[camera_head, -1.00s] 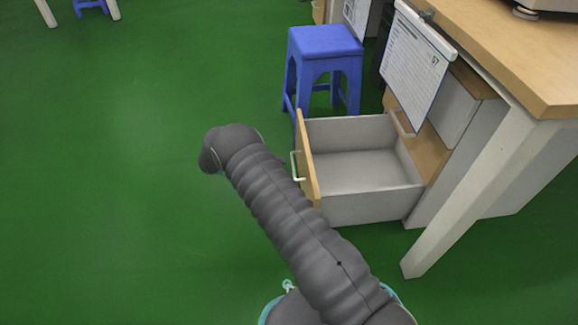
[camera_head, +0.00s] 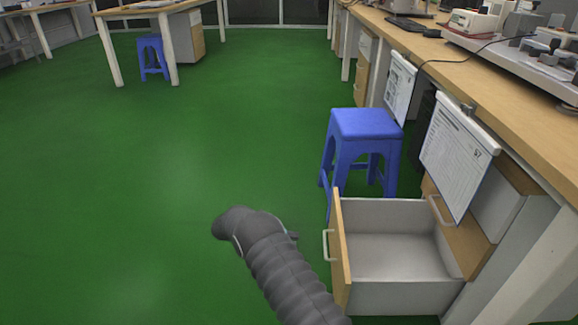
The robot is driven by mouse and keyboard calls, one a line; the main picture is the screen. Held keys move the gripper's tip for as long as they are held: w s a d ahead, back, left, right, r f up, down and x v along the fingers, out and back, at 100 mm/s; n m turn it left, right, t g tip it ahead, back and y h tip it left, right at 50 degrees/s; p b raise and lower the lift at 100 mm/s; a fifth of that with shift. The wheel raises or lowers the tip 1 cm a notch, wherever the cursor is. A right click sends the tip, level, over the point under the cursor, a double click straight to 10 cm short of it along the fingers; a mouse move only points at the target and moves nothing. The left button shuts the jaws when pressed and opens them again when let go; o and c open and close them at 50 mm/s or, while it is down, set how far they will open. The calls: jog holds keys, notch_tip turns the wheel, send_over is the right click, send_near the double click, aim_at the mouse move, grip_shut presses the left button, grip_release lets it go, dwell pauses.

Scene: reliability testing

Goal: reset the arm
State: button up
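My arm, in a grey ribbed sleeve, reaches up from the bottom edge of the head view, left of the open drawer. Its far end is a rounded grey joint, apart from the drawer in the picture. My gripper is not visible in this view, so I cannot see whether it holds anything.
An open, empty drawer (camera_head: 398,296) with a wooden front juts out from the cabinet under the right-hand bench (camera_head: 480,75). A blue stool (camera_head: 362,126) stands just behind it. A clipboard (camera_head: 455,155) hangs from the bench edge. Green floor on the left is clear.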

jog(key=s+f+m+y, duration=0.2)
jog(key=s+f+m, duration=0.2)
jog(key=f+m, duration=0.3)
jog(key=s+r+m+g+y, duration=0.2)
jog(key=s+r+m+y, duration=0.15)
jog(key=m, duration=0.35)
jog(key=s+d+r+m+t+y+p, duration=0.2)
jog(key=s+d+r+m, duration=0.3)
jog(key=r, duration=1.1)
jog(key=s+d+r+m+t+y+p, duration=0.3)
jog(key=s+r+m, duration=0.6)
jog(key=s+r, duration=0.5)
jog(key=s+d+r+m+t+y+p, duration=0.3)
jog(key=s+d+r+m, duration=0.4)
jog(key=r, duration=1)
jog(key=s+y+p, duration=0.1)
jog(key=s+y, duration=0.1)
jog(key=shift+s+r, duration=0.3)
